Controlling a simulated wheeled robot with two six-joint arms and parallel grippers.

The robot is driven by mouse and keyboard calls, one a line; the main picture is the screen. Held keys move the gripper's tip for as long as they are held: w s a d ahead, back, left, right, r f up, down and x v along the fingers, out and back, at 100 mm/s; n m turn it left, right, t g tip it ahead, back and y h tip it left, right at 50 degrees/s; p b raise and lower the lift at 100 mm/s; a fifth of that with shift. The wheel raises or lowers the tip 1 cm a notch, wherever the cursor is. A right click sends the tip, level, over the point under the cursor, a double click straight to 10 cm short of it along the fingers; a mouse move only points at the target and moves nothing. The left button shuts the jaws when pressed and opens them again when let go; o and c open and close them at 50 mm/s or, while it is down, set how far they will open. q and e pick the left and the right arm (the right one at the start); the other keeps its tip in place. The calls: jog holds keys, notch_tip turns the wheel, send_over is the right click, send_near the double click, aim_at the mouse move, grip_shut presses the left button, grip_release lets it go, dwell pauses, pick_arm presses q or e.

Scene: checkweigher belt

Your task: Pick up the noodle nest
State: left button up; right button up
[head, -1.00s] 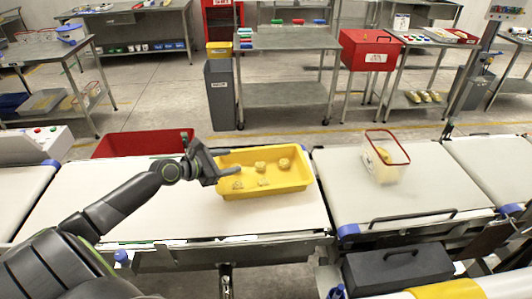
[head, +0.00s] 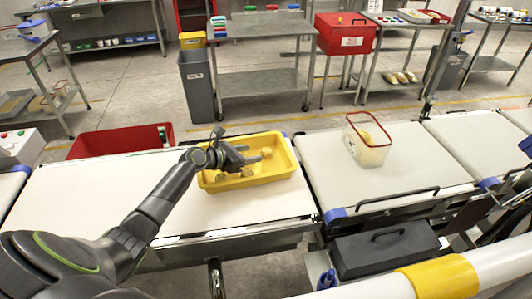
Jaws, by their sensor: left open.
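Several pale yellow noodle nests lie in a yellow tray (head: 286,166) on the left belt. One noodle nest (head: 266,152) shows just right of my left gripper; another (head: 247,171) shows below it, and others are partly hidden by the gripper and arm. My left gripper (head: 252,153) is open over the tray, its fingers pointing right toward the nest. I cannot tell whether a finger touches it. My right gripper is not in view.
A clear container with a red rim (head: 347,118) stands on the middle belt (head: 410,155), with something yellow inside. A red bin (head: 115,142) is behind the left belt. A dark toolbox (head: 388,248) sits in front. The left belt is bare left of the tray.

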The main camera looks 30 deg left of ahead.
aim_at(261, 154)
pick_arm(q)
jog(key=shift+f+x, duration=0.15)
jog(key=shift+x, duration=1.15)
jog(key=shift+f+x, duration=0.15)
jog(key=shift+x, duration=1.1)
jog(key=shift+s+d, duration=0.1)
jog(key=shift+s, duration=0.05)
